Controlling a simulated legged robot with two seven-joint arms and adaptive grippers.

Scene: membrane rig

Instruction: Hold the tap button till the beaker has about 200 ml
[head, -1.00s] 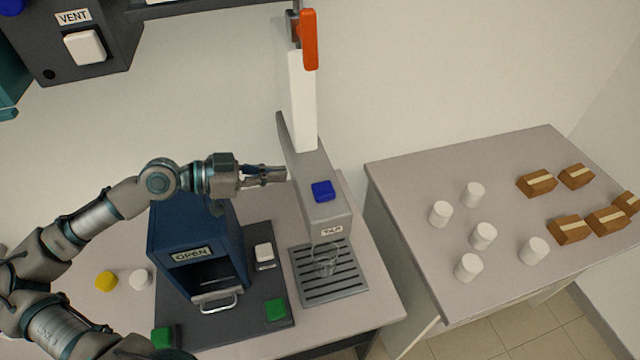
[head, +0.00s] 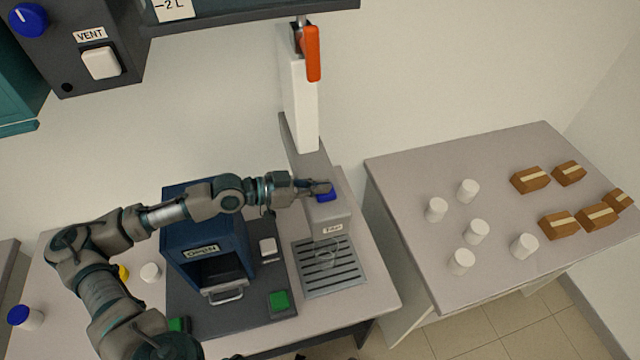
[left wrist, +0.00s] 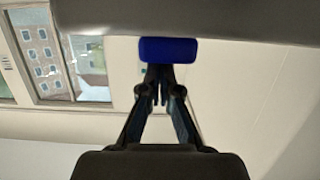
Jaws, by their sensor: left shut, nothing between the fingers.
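The tap is a grey housing (head: 326,217) with a blue button (head: 326,196) on its top and a label on its front. My left gripper (head: 322,187) is shut and empty, with its fingertips at the blue button. In the left wrist view the shut fingertips (left wrist: 158,72) lie right against the blue button (left wrist: 168,50); I cannot tell if it is pressed down. A clear beaker (head: 327,252) stands on the slatted drip tray (head: 345,281) under the tap. It is faint, and its water level cannot be read. My right gripper is not in view.
A blue box (head: 206,239) with a label and a handle stands left of the tap on a dark base with green buttons (head: 279,300). A side table (head: 450,290) at right holds several white cylinders and brown boxes. An orange lever (head: 313,54) is above.

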